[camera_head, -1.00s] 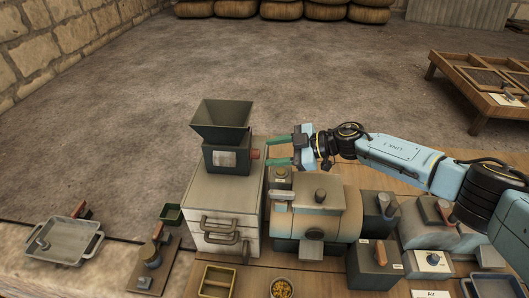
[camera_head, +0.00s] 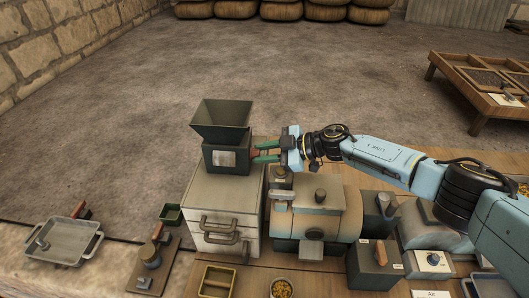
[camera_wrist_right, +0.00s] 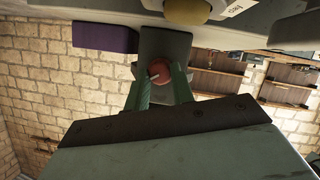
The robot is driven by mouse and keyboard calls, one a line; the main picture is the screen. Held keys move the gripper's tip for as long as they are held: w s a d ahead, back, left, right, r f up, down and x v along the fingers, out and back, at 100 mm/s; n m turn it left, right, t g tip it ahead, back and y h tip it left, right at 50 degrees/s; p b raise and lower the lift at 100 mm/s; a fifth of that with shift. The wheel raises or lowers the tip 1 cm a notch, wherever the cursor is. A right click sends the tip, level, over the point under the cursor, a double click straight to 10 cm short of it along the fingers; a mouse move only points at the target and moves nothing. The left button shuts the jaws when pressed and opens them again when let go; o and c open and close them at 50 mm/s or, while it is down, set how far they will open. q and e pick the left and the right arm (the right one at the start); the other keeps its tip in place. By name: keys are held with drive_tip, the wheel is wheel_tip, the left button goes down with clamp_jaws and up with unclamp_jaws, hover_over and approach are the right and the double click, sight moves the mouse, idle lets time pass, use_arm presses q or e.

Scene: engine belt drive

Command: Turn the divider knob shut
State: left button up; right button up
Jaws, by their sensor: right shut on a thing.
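The divider is a dark box with a flared hopper (camera_head: 222,118) on top, standing on a pale drawer cabinet (camera_head: 222,205). Its round red knob (camera_wrist_right: 159,72) is on the box's right side and carries a pale mark. My right gripper (camera_head: 264,153) reaches in from the right, its green fingers on either side of the knob. It is shut on the knob, which the fingers mostly hide in the head view. In the right wrist view the knob sits between the two fingertips (camera_wrist_right: 158,80). My left gripper is not in view.
A tan and blue drum-shaped machine (camera_head: 318,215) stands close below and right of my right gripper. Several small knob and lever boxes stand farther right. A metal tray (camera_head: 68,240) lies at the left.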

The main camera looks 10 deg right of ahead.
drive_tip(key=shift+s+n+t+p, duration=0.15)
drive_tip(key=shift+n+t+p, duration=0.5)
drive_tip(key=shift+n, duration=0.35)
drive_tip(key=shift+f+n+t+b, duration=0.15)
drive_tip(key=shift+n+t+b, duration=0.35)
drive_tip(key=shift+n+t, duration=0.7)
drive_tip(key=shift+n+g, duration=0.25)
drive_tip(key=shift+n, duration=0.05)
drive_tip(key=o, duration=1)
drive_tip(key=v, duration=1.2)
drive_tip(key=shift+s+d+f, duration=0.1)
drive_tip(key=shift+s+d, duration=0.05)
drive_tip(key=shift+s+d+r, duration=0.2)
drive_tip(key=shift+s+d, duration=0.05)
drive_tip(key=shift+d, duration=0.2)
